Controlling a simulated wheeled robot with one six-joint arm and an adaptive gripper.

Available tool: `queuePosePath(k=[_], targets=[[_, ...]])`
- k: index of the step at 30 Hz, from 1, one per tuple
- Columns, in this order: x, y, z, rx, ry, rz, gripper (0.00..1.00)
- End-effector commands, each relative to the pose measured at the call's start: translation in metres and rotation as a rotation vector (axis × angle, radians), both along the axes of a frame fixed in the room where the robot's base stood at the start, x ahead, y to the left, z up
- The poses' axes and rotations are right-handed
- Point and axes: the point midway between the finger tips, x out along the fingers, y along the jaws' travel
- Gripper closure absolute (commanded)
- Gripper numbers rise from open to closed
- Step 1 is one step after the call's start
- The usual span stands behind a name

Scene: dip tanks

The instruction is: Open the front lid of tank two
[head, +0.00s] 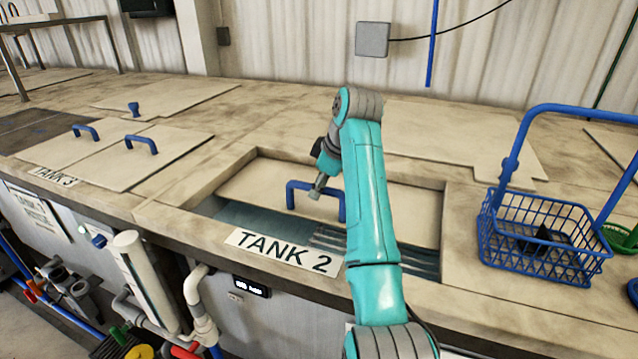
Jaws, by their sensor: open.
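Tank two, with its label (284,251) on the front rim, is partly uncovered. Its pale front lid (252,187) sits toward the back of the opening, and dark liquid (250,220) and slats show in front of it. The lid has a blue arched handle (300,186). My gripper (316,192) is open at the top bar of this handle, seen small and partly behind my teal arm. I cannot tell whether its fingers are around the bar or just beside it.
A blue wire basket (540,240) with a tall handle stands on the worktop at right, holding something dark. Tank three's closed lids (135,155) with blue handles lie at left. A flat pale panel (450,135) lies behind tank two. Pipes (200,310) run below the front edge.

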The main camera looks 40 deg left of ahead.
Motion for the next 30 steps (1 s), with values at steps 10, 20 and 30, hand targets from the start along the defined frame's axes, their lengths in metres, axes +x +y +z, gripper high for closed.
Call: queuePosePath(k=[10, 20, 30], targets=[[0.0, 0.0, 0.0, 0.0, 0.0, 0.0, 1.0], [0.004, 0.001, 0.001, 0.0, 0.001, 0.0, 1.0], [0.041, 0.009, 0.002, -0.001, 0.001, -0.002, 1.0]])
